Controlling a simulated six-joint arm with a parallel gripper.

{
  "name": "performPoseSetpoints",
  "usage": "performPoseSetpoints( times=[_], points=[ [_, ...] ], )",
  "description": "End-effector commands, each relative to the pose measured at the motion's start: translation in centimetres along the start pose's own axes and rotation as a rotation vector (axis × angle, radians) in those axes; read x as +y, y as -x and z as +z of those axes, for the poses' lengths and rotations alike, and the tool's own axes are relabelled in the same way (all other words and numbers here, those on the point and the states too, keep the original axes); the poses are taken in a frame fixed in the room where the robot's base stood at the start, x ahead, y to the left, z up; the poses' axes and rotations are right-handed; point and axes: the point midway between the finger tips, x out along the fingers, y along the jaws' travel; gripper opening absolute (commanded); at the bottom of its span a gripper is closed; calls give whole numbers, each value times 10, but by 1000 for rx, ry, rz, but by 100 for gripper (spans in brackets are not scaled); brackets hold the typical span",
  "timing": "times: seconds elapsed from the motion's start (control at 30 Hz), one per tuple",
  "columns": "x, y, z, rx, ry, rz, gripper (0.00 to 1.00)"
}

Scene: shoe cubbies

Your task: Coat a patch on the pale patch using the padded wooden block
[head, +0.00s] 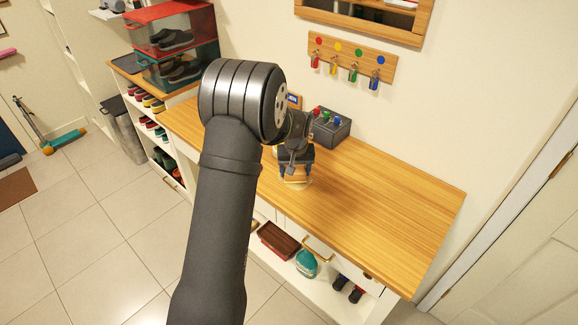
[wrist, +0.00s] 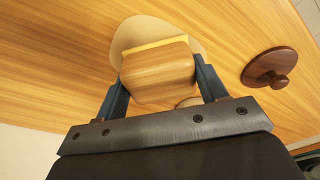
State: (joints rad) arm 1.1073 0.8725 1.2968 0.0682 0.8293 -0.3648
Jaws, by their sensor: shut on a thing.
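The padded wooden block (wrist: 158,75) is between the two fingers of my gripper (wrist: 160,68) in the wrist view. Its wood grain faces the camera, and a pale yellow pad shows along its far edge. The pale patch (wrist: 178,27) is a rounded cream shape on the wooden top, partly hidden behind the block. The block overlaps the patch in this view; I cannot tell whether the pad touches it. In the head view my gripper (head: 296,168) is low over the bench top, shut on the block, which is mostly hidden there.
A dark round wooden lid with a knob (wrist: 268,66) lies right of the block. A grey box with coloured tops (head: 332,130) stands behind my gripper. The bench top (head: 390,200) is clear to the right. Key hooks (head: 350,62) hang on the wall.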

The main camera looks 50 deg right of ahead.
Motion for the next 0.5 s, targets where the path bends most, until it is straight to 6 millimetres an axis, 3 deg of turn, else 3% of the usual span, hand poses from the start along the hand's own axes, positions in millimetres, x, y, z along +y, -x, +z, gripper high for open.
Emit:
performPoseSetpoints(
  times=[0.5],
  points=[
    [34, 5, 33, -1, -2, 0, 44]
  ],
)
